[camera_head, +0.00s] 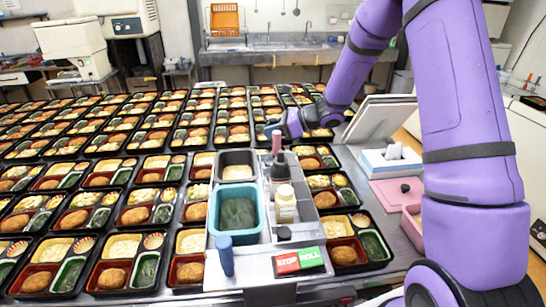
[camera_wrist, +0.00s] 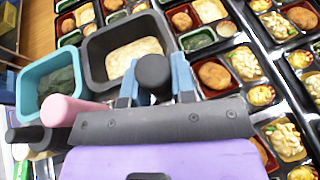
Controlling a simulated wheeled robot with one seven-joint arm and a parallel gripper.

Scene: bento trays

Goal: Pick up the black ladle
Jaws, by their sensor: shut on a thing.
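My gripper (camera_wrist: 155,85) has its two blue fingers closed on a black, round-ended handle, the black ladle (camera_wrist: 153,72). The rest of the ladle is hidden behind the handle's end and my gripper. In the head view my gripper (camera_head: 272,129) is above the far end of the serving station, and I cannot clearly make out the ladle there. A dark container (camera_head: 221,158) with cream-coloured food is just below and to the left of my gripper. It also shows right behind the fingers in the wrist view (camera_wrist: 97,66).
A teal container (camera_head: 261,212) with green food stands in front of the dark one. A pink-handled item (camera_head: 276,142), a white bottle (camera_head: 286,205) and a blue cylinder (camera_head: 226,255) stand upright close by. Filled bento trays (camera_head: 170,160) crowd both sides. A STOP/ROLL sign (camera_head: 299,261) is at the front.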

